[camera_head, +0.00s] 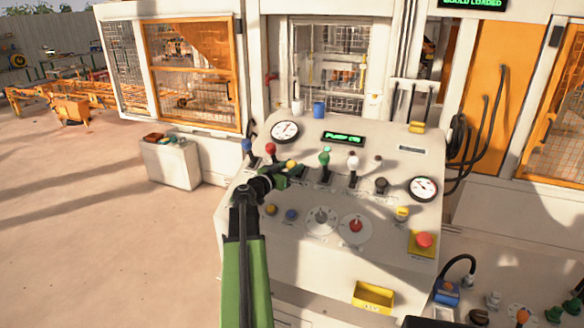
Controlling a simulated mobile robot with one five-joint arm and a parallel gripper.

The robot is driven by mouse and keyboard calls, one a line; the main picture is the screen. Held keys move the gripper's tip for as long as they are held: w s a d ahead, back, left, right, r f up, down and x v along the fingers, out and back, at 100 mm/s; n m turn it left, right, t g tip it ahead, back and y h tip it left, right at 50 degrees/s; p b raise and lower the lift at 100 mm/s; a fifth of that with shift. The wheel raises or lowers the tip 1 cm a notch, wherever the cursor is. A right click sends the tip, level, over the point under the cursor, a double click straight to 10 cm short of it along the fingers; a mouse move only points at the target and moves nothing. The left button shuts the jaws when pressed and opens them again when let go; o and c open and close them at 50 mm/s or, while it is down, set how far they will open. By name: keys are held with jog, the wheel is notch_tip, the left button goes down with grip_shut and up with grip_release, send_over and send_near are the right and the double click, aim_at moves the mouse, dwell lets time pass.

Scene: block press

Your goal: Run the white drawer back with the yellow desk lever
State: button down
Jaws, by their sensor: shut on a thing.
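The yellow desk lever shows its yellow knob (291,165) on the sloped control desk (262,232), between the red and green levers. My gripper (289,171) is at this lever, shut on it just below the knob. The jaws and the dark wrist hide most of the lever's stem and slot. I cannot clearly pick out the white drawer in this view; the machine behind the desk is partly covered by frames and mesh.
A blue lever (247,146) and a red lever (271,148) stand close on the left. A green lever (324,157) and a white lever (353,162) stand on the right. A red stop button (424,240) is at the desk's right. Open floor lies left.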

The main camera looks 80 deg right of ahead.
jog(key=shift+d+r+p, duration=0.2)
jog(key=shift+r+p, duration=0.1)
jog(key=shift+r, duration=0.05)
jog(key=d+r+p, duration=0.1)
jog(key=d, duration=0.1)
jog(key=d+r+p, duration=0.1)
jog(key=shift+s+d+r+p, duration=0.25)
jog(key=shift+d+r+p, duration=0.05)
jog(key=shift+r+p, duration=0.05)
jog(key=shift+d, duration=0.3)
jog(key=shift+a+f, duration=0.1)
jog(key=shift+s, duration=0.1)
jog(key=c, duration=0.9)
grip_release()
